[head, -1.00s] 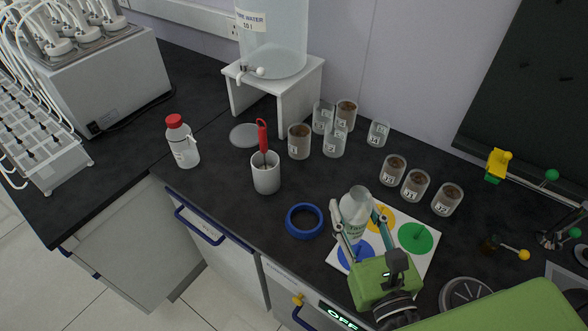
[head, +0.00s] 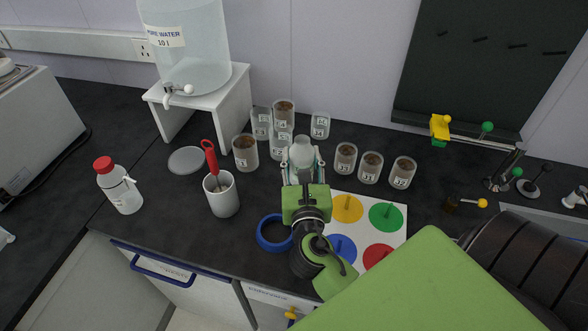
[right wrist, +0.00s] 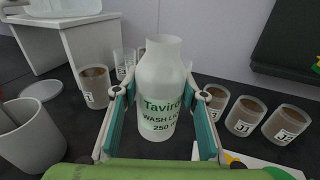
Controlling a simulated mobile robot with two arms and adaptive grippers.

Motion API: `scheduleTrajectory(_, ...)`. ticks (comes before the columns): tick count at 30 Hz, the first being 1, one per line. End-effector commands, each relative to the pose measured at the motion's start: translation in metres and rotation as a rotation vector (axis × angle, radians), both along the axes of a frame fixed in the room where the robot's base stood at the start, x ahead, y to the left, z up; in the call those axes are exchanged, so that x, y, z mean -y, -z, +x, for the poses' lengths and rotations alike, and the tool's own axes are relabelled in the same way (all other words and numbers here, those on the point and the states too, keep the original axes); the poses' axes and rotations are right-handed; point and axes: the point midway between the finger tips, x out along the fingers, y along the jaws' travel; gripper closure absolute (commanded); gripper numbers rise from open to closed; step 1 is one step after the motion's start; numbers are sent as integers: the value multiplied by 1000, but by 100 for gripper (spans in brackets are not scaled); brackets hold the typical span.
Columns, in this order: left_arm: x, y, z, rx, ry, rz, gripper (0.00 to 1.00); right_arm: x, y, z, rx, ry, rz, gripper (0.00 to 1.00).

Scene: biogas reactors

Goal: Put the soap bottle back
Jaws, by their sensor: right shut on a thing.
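The soap bottle (head: 303,155) is translucent white with a green label; in the right wrist view the bottle (right wrist: 160,90) shows upright, with "Tavirol", "WASH LIQ" and "250" readable. My right gripper (head: 303,172) is shut on it, a finger on each side; the fingers also show in the right wrist view (right wrist: 160,105). The bottle is in front of the labelled jars and beside the upper left of the coloured board. My left gripper is not in view.
Jars of brown material (head: 346,158) stand right of the bottle, more jars (head: 245,152) left and behind. A blue ring (head: 273,232), a white cup (head: 221,196) with a red-handled tool, a red-capped bottle (head: 120,188) and a coloured board (head: 395,240) lie around.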

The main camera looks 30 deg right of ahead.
Motion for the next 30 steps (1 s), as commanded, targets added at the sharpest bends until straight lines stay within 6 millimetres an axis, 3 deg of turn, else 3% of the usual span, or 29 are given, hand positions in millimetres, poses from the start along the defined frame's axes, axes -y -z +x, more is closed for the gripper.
scheduleTrajectory(3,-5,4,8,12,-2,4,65,-1,19,15,1,1,-1,98)
scheduleTrajectory(10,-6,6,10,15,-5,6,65,-3,34,28,2,0,-1,98)
scheduleTrajectory(16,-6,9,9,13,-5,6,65,-3,61,28,0,-1,-1,98)
scheduleTrajectory(29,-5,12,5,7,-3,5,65,-3,69,28,2,0,-1,98)
scheduleTrajectory(30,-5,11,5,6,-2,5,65,-3,68,28,2,0,-1,53)
